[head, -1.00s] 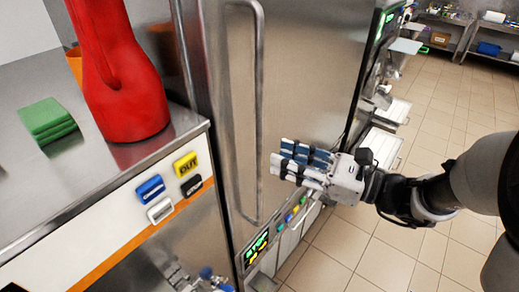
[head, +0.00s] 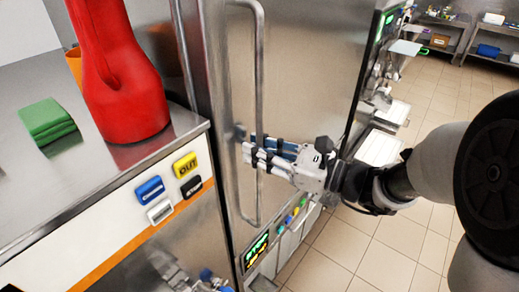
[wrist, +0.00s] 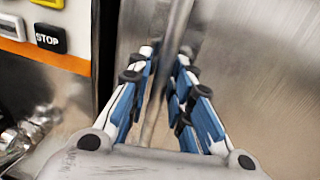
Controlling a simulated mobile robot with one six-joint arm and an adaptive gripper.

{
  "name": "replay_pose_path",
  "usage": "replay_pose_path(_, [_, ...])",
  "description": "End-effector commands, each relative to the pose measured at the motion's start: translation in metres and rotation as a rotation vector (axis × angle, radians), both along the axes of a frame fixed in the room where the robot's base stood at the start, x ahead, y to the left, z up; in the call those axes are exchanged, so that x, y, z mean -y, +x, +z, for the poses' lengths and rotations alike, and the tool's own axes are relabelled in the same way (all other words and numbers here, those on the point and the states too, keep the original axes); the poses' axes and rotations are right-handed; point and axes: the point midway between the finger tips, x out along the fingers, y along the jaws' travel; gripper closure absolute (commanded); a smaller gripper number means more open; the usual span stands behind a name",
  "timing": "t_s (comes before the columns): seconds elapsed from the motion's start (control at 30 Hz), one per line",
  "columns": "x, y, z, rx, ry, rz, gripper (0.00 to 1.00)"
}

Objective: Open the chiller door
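The chiller door (head: 310,60) is a tall brushed-steel panel in the head view, and it looks shut. Its handle (head: 260,75) is a long vertical steel bar near the door's left edge. My gripper (head: 250,147) is at the lower part of this bar, with its fingers pointing left. In the wrist view the handle (wrist: 178,25) runs between the two blue-and-white fingers of my gripper (wrist: 166,55). The fingers stand apart with gaps beside the bar, and I cannot tell whether either touches it.
A steel counter (head: 45,85) on the left holds a red container (head: 120,90) and green cloths (head: 47,122). Buttons, including a STOP button (wrist: 50,38), are on its front panel. A lit display (head: 257,248) sits below the door. Tiled floor (head: 345,240) is open at right.

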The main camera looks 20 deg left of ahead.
Motion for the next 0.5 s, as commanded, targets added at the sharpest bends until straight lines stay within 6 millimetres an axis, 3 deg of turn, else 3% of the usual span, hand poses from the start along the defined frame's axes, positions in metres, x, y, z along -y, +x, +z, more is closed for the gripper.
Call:
replay_pose_path(0.23, [0.0002,0.0000,0.0001,0.000,0.000,0.000,0.99])
replay_pose_path(0.5, [0.0002,0.0000,0.0001,0.000,0.000,0.000,1.00])
